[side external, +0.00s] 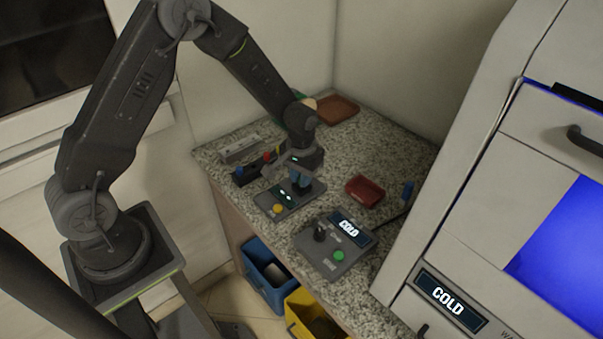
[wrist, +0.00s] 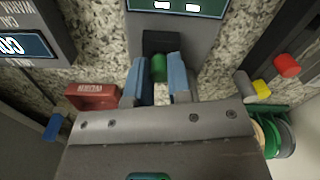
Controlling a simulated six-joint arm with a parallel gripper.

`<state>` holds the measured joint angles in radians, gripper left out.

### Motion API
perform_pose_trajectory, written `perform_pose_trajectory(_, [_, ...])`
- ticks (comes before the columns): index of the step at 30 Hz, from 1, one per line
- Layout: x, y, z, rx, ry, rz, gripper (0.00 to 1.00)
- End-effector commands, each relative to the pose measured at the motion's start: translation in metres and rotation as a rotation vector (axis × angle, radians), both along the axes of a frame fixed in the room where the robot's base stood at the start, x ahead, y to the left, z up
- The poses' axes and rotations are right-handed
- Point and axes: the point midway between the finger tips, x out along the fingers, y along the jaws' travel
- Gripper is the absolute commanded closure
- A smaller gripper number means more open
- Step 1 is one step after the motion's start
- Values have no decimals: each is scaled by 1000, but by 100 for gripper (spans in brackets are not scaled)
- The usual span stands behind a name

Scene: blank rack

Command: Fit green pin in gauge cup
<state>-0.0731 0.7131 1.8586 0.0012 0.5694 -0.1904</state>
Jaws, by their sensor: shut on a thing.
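The green pin (wrist: 159,68) shows in the wrist view between the two blue fingertips of my gripper (wrist: 158,76), which is shut on it. Just beyond the pin is the dark gauge cup (wrist: 161,43), on a grey gauge unit with a lit display (wrist: 176,7). The pin's far end meets the cup's near edge in the picture; I cannot tell whether it is inside.
A red tray (side external: 365,190) lies to the right. A control box (side external: 334,262) reading COLD stands in front, beside a large machine (side external: 480,200). Blue (side external: 270,287) and yellow bins (side external: 306,318) sit below the counter.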

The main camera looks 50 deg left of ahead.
Motion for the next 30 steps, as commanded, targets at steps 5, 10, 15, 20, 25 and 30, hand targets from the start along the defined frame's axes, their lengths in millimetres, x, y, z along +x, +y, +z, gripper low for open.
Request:
perform_pose_trajectory(5, [0, 0, -5, 0, 0, 0, 100])
perform_pose_trajectory(10, [0, 0, -6, 0, -1, 0, 76])
perform_pose_trajectory(15, [0, 0, -6, 0, 0, 0, 60])
perform_pose_trajectory(20, [0, 0, -6, 0, 0, 0, 52])
perform_pose_trajectory(25, [0, 0, -5, 0, -1, 0, 52])
perform_pose_trajectory(30, [1, 0, 10, 0, -4, 0, 52])
